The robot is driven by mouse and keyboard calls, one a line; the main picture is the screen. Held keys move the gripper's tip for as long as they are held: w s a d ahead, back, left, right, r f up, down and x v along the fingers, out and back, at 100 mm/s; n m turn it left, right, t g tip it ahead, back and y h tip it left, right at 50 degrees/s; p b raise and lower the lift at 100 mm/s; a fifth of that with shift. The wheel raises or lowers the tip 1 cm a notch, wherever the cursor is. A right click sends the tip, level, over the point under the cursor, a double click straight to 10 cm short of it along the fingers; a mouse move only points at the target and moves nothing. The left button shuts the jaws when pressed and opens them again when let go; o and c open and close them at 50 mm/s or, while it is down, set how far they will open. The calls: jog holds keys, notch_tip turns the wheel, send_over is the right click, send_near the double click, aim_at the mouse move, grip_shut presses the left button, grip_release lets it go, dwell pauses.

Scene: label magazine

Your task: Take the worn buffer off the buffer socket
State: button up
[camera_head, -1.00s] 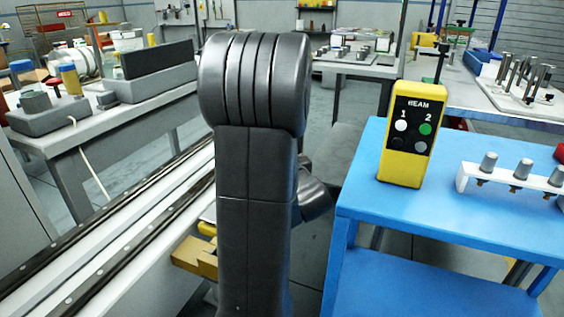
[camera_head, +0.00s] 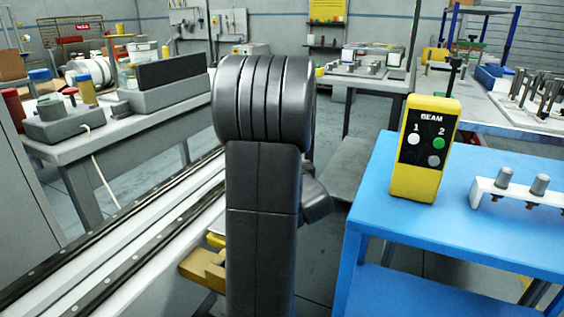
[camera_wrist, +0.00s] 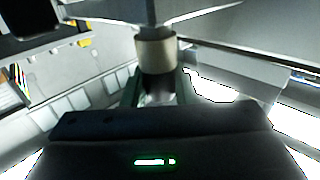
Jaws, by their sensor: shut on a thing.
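In the wrist view my gripper (camera_wrist: 159,88) reaches up from its dark body and is shut on a short beige-tan cylinder (camera_wrist: 156,52), which looks like the worn buffer. A grey part (camera_wrist: 135,12) lies directly beyond the cylinder's far end. Whether the cylinder still touches that part, and whether that part is the buffer socket, I cannot tell. In the head view my own dark arm fills the middle and hides the gripper and the cylinder.
A blue cart (camera_head: 400,225) stands at right, bearing a yellow BEAM box (camera_head: 423,150) and a white rack (camera_head: 490,185) with grey-topped pieces. A long rail (camera_head: 120,240) runs at left beside a grey bench (camera_head: 95,140). Yellow blocks (camera_head: 205,268) sit low behind my arm.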

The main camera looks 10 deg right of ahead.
jog(key=shift+r+p, duration=2)
jog(key=shift+r, duration=0.9)
